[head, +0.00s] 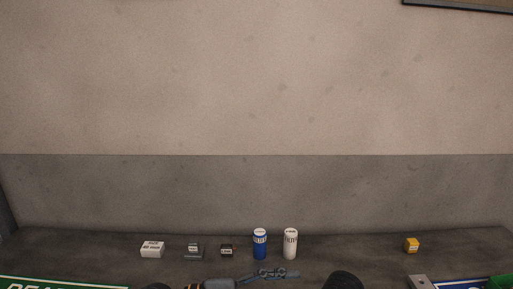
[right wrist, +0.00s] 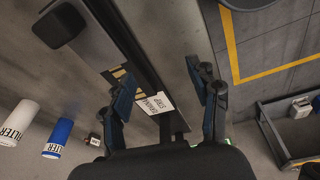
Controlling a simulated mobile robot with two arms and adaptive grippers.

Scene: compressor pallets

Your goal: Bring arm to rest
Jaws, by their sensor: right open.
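In the right wrist view my right gripper (right wrist: 160,76) is open. Its two dark blue-grey fingers stand apart with nothing held between them. Beyond the gap shows a white label (right wrist: 155,103) with black lettering on a dark frame. In the head view a blue-grey jaw linkage (head: 277,274) lies low at the bottom edge, in front of the two filter cans. Its arm comes in from the left, so I take it as my left gripper. It is too small and edge-on to tell open from shut. No right gripper shows clearly in the head view.
On the dark bench stand a white box (head: 152,249), a grey part (head: 194,250), a small black box (head: 226,251), a blue filter can (head: 260,245), a white filter can (head: 290,243) and a yellow box (head: 411,245). Free bench lies between white can and yellow box.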

